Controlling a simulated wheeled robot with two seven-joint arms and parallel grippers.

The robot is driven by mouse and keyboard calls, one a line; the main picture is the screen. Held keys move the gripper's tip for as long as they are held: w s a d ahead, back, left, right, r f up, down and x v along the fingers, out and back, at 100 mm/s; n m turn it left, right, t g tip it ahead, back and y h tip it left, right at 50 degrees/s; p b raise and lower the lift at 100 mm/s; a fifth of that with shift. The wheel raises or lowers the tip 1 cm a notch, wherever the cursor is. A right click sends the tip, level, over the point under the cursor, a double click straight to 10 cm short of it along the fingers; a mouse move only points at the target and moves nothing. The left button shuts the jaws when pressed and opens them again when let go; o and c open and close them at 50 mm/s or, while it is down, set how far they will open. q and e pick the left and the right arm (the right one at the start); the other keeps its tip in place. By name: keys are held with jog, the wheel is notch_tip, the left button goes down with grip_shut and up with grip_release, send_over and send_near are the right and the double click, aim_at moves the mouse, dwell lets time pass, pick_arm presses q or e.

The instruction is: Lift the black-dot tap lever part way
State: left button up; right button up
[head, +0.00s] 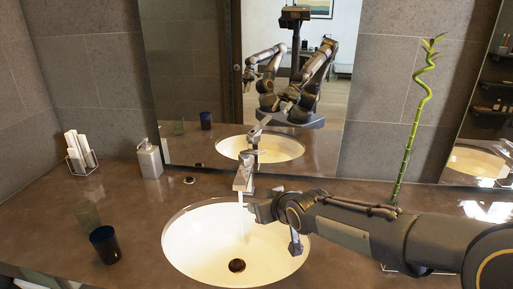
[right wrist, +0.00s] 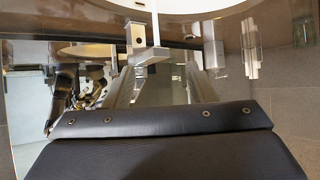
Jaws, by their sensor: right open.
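The chrome tap (head: 243,178) stands behind the round white basin (head: 190,245), and water runs from its spout. Its lever (head: 251,159) sits on top; a black dot is too small to make out. My right gripper (head: 258,210) is at the basin's back right, beside and below the tap, apart from the lever as far as I can tell. In the right wrist view the tap (right wrist: 150,55) lies between and beyond the fingers of my right gripper (right wrist: 165,85), which are open and empty. My left gripper shows only as a small mirror reflection.
A dark blue cup (head: 104,245) and a greenish glass (head: 87,214) stand left of the basin. A soap dispenser (head: 149,160) and a towel rack (head: 80,155) are at the back left. A bamboo stalk (head: 407,140) rises behind my right arm. The mirror (head: 190,70) is close behind the tap.

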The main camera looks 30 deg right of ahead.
jog(key=w+d+r+t, duration=0.1)
jog(key=w+d+t, duration=0.2)
jog(key=w+d, duration=0.45)
jog(key=n+t+p, duration=0.1)
jog(key=t+p, duration=0.1)
jog(key=t, duration=0.2)
send_near(256, 151)
jog(key=w, duration=0.2)
jog(key=shift+y, duration=0.4)
jog(key=w, duration=0.2)
jog(key=w+p, duration=0.1)
jog(key=w, duration=0.4)
jog(key=shift+w+d+r, duration=0.15)
jog(key=shift+w+d, duration=0.15)
jog(key=shift+w, duration=0.1)
jog(key=shift+c, duration=0.4)
grip_shut()
